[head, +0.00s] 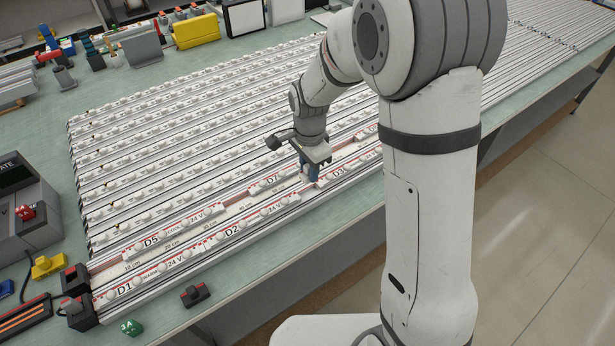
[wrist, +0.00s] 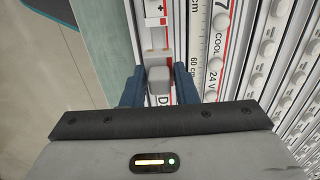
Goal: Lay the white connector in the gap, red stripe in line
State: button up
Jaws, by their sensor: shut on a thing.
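The white connector (wrist: 160,88) shows in the wrist view as a small pale block between the two blue fingers of my gripper (wrist: 158,84). My gripper is shut on it. In the head view my gripper (head: 309,172) points down at the front row, between the strip marked D2 (head: 235,229) and the strip marked D3 (head: 345,169). The connector is low, over or in the gap between these strips. Whether it touches the rail is hidden. Its red stripe cannot be made out clearly. A strip end with a plus mark (wrist: 152,18) lies just ahead of it.
A printed ruler (wrist: 196,45) and the strip marked D7 (head: 268,183) run beside the front row. More lamp strips fill the green table behind. The front table edge is close. A black switch block (head: 195,295) and a green die (head: 131,328) lie at the front left.

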send_over(309, 194)
notch_tip(309, 194, down, 4)
jog(key=shift+w+f+p, duration=0.1)
jog(key=shift+f+p, duration=0.1)
jog(key=shift+p, duration=0.1)
jog(key=shift+r, duration=0.1)
jog(key=shift+f+b, duration=0.6)
jog(key=shift+f, duration=0.05)
jog(key=o, duration=1)
